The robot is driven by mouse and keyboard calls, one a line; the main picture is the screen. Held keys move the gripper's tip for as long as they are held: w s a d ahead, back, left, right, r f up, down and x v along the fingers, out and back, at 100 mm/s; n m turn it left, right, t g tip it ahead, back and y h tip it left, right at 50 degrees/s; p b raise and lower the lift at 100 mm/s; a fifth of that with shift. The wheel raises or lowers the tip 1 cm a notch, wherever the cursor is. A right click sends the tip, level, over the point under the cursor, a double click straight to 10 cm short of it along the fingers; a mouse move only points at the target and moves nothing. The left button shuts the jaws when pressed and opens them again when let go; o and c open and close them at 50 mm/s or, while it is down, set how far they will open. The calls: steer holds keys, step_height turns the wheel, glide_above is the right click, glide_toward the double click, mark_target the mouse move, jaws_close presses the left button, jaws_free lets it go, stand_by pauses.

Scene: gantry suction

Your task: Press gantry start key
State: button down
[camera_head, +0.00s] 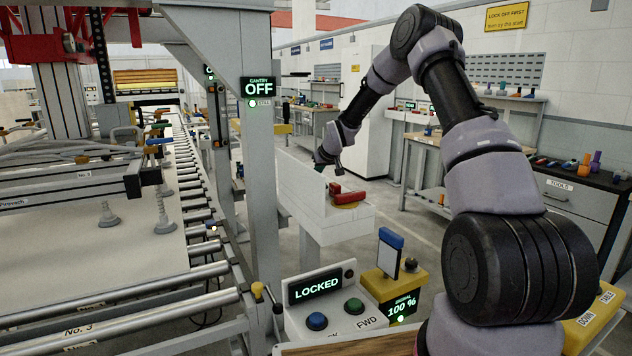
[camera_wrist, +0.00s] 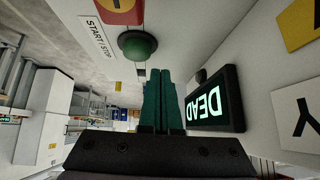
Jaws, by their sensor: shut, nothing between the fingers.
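In the wrist view, a round green button (camera_wrist: 138,45) sits on a pale panel beside a START/STOP label (camera_wrist: 97,37). My gripper (camera_wrist: 163,72) has its two green fingers pressed together, with tips just short of the button in the picture; I cannot tell whether they touch it. A dark display (camera_wrist: 212,104) reading DEAD is right of the fingers. In the head view, my gripper (camera_head: 322,162) is small, at the far white console (camera_head: 330,228) with red handles (camera_head: 346,196). The green button does not show there.
A red and yellow control (camera_wrist: 120,10) is beside the green button. Nearer me, a control box (camera_head: 330,305) shows LOCKED with blue and green buttons, next to a yellow unit (camera_head: 395,285) reading 100 %. A roller conveyor (camera_head: 195,195) runs along the left. Open floor lies right of the console.

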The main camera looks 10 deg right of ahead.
steer(key=r+v, duration=0.1)
steer(key=v, duration=0.9)
steer(key=shift+a+r, duration=0.25)
steer(key=shift+a, duration=0.05)
steer(key=shift+w+r, duration=0.1)
steer(key=shift+w, duration=0.05)
stand_by(0.4)
steer(key=s+d+r+m+h, duration=0.1)
steer(key=s+d+r+m, duration=0.1)
steer(key=s+r, duration=0.8)
steer(key=s+d+r+m+h, duration=0.15)
steer(key=s+r, duration=0.45)
steer(key=s, duration=0.8)
steer(key=s+d+r+m+y, duration=0.1)
steer(key=s+m, duration=0.3)
steer(key=s, duration=1.7)
steer(key=shift+s+d+r+g+y, duration=0.25)
steer(key=shift+d+g+y, duration=0.05)
steer(key=shift+y, duration=0.05)
steer(key=shift+w, duration=0.15)
